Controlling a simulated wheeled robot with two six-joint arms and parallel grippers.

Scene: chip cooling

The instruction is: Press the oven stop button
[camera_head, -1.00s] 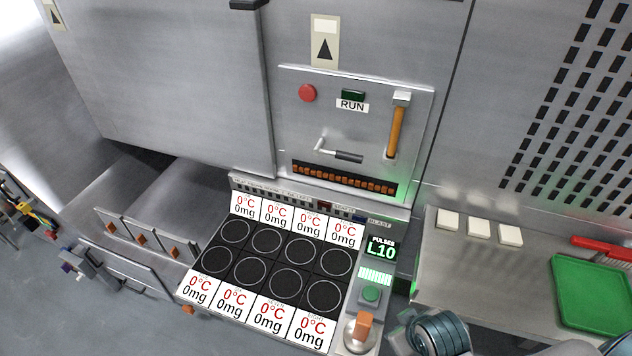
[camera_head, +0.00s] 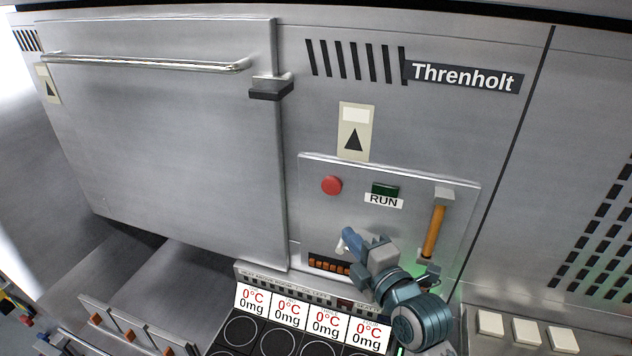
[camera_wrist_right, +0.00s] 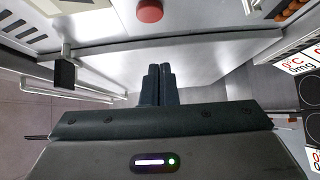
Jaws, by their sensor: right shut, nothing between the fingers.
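The round red button (camera_head: 332,185) sits on the oven's control panel (camera_head: 318,224), left of the green button (camera_head: 385,190) above the RUN label. The red button also shows at the top of the right wrist view (camera_wrist_right: 150,11). My right gripper (camera_head: 346,240) is in front of the panel, below the red button and apart from it in the head picture. Its fingers are shut and empty, close together in the wrist view (camera_wrist_right: 157,70). The arm hides the crank handle and part of the orange indicator strip (camera_head: 325,264). My left gripper is not in view.
A lever with an orange handle (camera_head: 434,230) stands on the panel's right side. The closed oven door (camera_head: 165,130) with its long bar handle is on the left. Below is a cooling station with several 0°C displays (camera_head: 288,310). White blocks (camera_head: 526,331) lie at lower right.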

